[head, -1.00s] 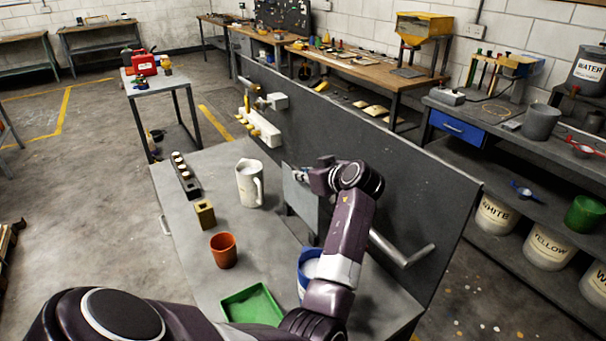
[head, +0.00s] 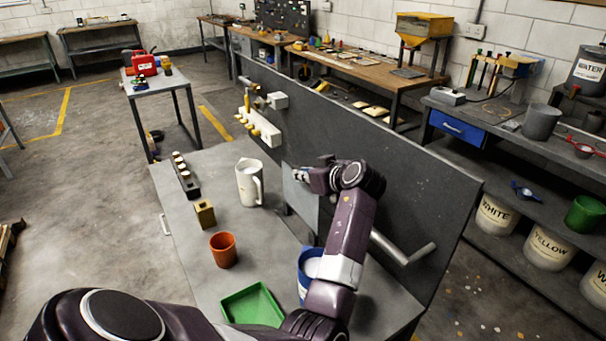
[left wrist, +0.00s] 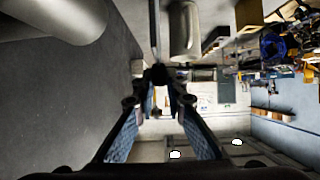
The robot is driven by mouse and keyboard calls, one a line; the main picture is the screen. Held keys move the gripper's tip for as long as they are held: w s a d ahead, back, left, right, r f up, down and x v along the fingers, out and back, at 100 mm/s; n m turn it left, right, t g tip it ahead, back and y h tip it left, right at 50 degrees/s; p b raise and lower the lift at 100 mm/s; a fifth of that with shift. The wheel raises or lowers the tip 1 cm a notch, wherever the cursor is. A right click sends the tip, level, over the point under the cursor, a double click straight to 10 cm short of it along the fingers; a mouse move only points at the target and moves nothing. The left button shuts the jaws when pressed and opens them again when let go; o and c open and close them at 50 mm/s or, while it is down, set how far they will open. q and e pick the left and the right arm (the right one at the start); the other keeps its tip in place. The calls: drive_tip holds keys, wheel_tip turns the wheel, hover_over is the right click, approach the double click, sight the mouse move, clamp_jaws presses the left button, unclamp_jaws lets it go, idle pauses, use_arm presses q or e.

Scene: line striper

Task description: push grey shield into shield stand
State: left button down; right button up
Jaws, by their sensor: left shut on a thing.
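The grey shield (head: 299,203) is a flat, light grey panel standing upright near the dark back panel, right of the white jug. My left gripper (head: 300,174) is at its upper edge, shut on it. My wrist hides part of the shield's right side. In the left wrist view the fingers (left wrist: 160,78) close around a small dark part, and a thin plate (left wrist: 154,28) shows edge-on beyond them. A dark support under the shield may be the shield stand (head: 291,212); I cannot tell how far the shield sits in it. My right gripper is not in view.
A grey pipe handle (head: 405,250) juts from the panel on the right.

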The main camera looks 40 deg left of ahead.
sight(308, 185)
use_arm(q)
drive_tip(key=shift+f, duration=0.25)
idle(0.8)
drive_tip(key=shift+f+b, duration=1.05)
drive_tip(key=shift+b, duration=0.1)
idle(0.5)
drive_tip(key=shift+s+f, duration=0.1)
drive_tip(key=shift+f, duration=0.25)
idle(0.9)
drive_tip(key=shift+d+b, duration=0.1)
drive_tip(key=shift+b, duration=0.25)
drive_tip(key=shift+r, duration=0.55)
idle(0.3)
drive_tip(key=shift+w+r+b, duration=0.2)
drive_tip(key=shift+r+b, duration=0.05)
drive_tip(key=shift+b, duration=0.1)
idle(2.5)
